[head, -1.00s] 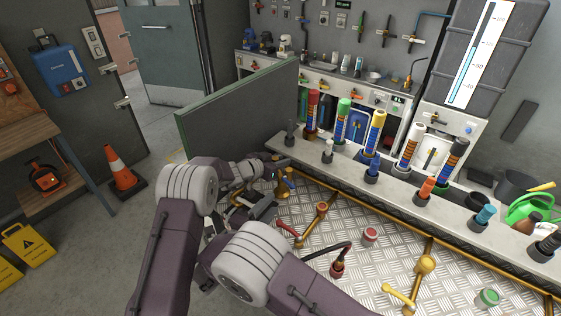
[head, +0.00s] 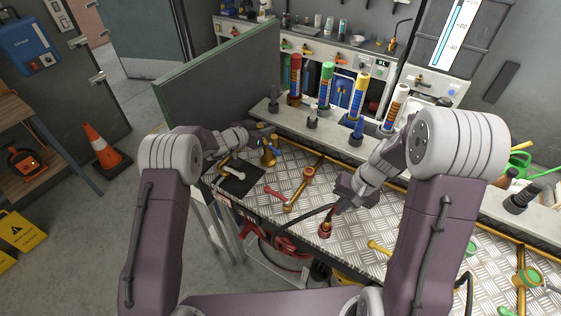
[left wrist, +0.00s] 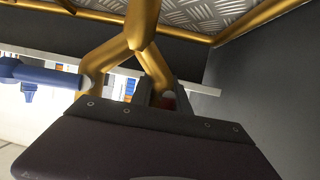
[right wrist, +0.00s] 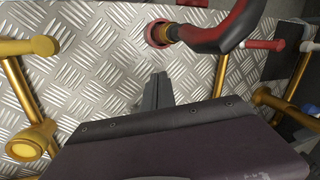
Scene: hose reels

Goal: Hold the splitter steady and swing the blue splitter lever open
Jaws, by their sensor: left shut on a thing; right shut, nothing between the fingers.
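The brass splitter (head: 268,157) stands at the back left of the metal-plated bench. In the left wrist view its gold forked body (left wrist: 143,28) fills the upper middle. My left gripper (head: 264,127) is shut on the splitter; the exact contact is partly hidden. My right gripper (right wrist: 158,80) is shut and empty above the plate, well to the right of the splitter. I cannot tell the lever's exact angle.
A black hose with a red end fitting (right wrist: 160,33) lies beside my right gripper. A red-handled brass valve (head: 276,194) stands between my grippers. A ledge with coloured nozzles (head: 327,88) runs behind. A green-topped partition (head: 225,80) is at the left.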

